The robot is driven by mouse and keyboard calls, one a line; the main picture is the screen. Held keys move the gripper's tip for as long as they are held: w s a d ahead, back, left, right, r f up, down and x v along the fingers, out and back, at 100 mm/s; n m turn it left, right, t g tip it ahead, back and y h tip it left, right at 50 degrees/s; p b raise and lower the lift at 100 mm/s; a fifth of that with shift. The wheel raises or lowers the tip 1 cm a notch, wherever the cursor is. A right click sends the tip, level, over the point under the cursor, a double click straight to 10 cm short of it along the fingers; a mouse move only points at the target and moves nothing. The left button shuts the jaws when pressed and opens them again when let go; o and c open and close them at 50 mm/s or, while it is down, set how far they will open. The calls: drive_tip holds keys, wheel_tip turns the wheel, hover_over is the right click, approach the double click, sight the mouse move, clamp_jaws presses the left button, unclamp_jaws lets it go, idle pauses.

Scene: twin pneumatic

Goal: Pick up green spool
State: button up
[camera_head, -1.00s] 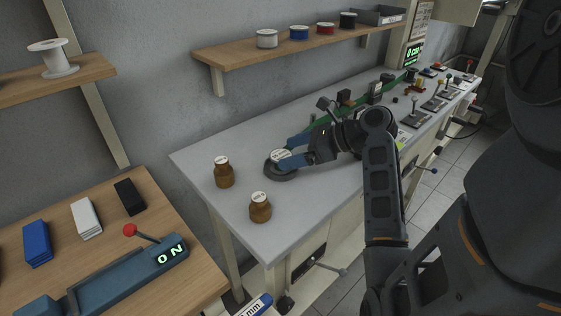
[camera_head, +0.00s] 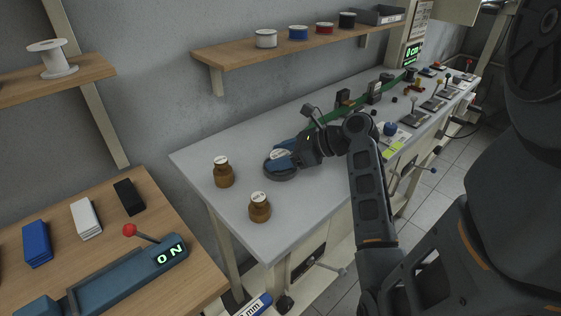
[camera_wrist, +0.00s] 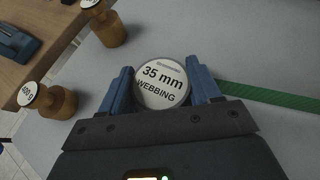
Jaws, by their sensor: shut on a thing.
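The spool (camera_wrist: 162,84) has a white round top marked "35 mm WEBBING", and its sides are mostly hidden between my gripper's blue fingers. Green webbing (camera_wrist: 270,95) runs off to the right behind the right finger in the wrist view. My gripper (camera_wrist: 162,88) is shut on the spool, one finger on each side. I cannot tell whether the spool is lifted off the base.
Two brown weights with white tops (camera_head: 223,172) (camera_head: 260,207) stand left of the base on the grey bench (camera_head: 320,205). A shelf (camera_head: 270,53) with several spools is on the wall above. Levers and small blocks fill the bench's far right end.

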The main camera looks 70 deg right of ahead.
drive_tip(key=shift+c, duration=1.3)
